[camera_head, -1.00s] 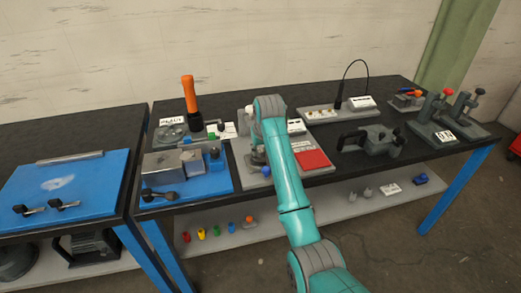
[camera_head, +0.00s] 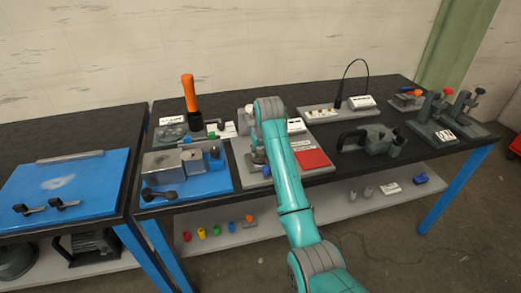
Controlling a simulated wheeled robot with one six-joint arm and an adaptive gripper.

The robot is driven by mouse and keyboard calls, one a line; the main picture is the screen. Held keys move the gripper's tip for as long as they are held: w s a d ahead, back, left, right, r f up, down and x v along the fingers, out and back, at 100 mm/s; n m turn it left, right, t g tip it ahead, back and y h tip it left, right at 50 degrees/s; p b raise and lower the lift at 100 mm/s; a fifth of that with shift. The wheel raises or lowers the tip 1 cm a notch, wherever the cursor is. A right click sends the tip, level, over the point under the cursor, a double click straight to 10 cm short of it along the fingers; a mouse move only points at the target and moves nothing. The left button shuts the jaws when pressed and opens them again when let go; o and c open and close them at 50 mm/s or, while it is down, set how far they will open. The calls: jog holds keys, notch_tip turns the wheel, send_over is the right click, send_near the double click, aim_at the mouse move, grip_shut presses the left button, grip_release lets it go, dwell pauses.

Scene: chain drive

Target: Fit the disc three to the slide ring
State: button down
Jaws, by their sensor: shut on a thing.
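My teal arm (camera_head: 284,172) reaches over the front edge of the table and bends down at a grey plate (camera_head: 241,148). My gripper (camera_head: 257,156) is mostly hidden behind the arm; only a dark grey part shows at the arm's left side, low over the plate. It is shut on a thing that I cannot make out. I cannot tell disc three or the slide ring apart here, as the arm covers the middle of the plate. A red square (camera_head: 312,158) lies on the plate to the right of the arm.
A blue board (camera_head: 212,186) with grey blocks stands to the left. An orange-topped upright tool (camera_head: 189,92) is behind it. A dark clamp-like device (camera_head: 375,142) stands to the right. Several small coloured pieces (camera_head: 214,231) lie on the lower shelf (camera_head: 290,228). Bare black tabletop shows between the fixtures.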

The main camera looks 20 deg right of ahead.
jog(key=shift+f, duration=0.45)
jog(key=c, duration=0.8)
grip_release()
jog(key=shift+o, duration=0.2)
jog(key=shift+f, duration=0.1)
jog(key=v, duration=1.2)
